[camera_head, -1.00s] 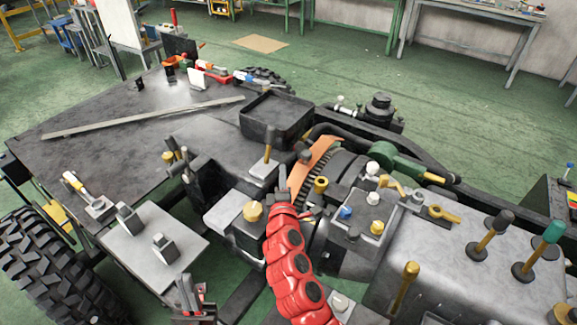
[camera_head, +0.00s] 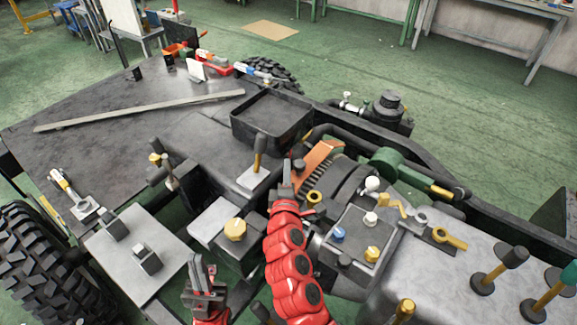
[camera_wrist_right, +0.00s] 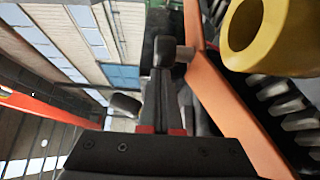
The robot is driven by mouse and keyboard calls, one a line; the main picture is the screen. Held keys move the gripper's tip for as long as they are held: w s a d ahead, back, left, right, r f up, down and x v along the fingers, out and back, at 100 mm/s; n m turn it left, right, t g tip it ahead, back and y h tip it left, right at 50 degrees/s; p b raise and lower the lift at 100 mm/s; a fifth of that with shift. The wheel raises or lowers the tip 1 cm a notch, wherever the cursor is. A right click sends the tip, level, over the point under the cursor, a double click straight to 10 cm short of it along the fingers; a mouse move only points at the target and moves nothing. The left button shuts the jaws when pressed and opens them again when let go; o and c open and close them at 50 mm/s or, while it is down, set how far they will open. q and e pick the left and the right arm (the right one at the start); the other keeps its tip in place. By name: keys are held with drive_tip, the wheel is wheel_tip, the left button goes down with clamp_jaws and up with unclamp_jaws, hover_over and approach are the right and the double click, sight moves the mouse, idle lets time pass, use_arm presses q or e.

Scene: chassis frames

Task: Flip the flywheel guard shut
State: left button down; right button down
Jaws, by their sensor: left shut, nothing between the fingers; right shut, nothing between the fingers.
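The orange flywheel guard (camera_head: 320,154) stands tilted beside the toothed flywheel (camera_head: 322,180), whose teeth show uncovered on its right. My right gripper (camera_head: 286,178) is shut and empty, at the guard's near left end. In the right wrist view, the shut fingers (camera_wrist_right: 161,85) are just left of the orange guard (camera_wrist_right: 225,95), near a dark knob on a grey pin at its edge. Whether they touch is unclear. Flywheel teeth (camera_wrist_right: 285,105) show right of the guard. My left gripper (camera_head: 202,272) is shut and empty, low in the head view, away from the guard.
A yellow ring (camera_head: 314,197) sits close to the right gripper; it looms large in the wrist view (camera_wrist_right: 258,35). A black tray (camera_head: 272,118) lies behind. Several knobs and levers crowd the right side.

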sight(299, 169)
drive_tip(key=shift+s+d, duration=0.1)
drive_tip(key=shift+s+d+p, duration=0.25)
drive_tip(key=shift+s+d, duration=0.25)
drive_tip(key=shift+d, duration=0.25)
drive_tip(key=shift+s+d+p, duration=0.25)
drive_tip(key=shift+s+d, duration=0.25)
drive_tip(key=shift+d, duration=0.2)
drive_tip(key=shift+w+a, duration=0.1)
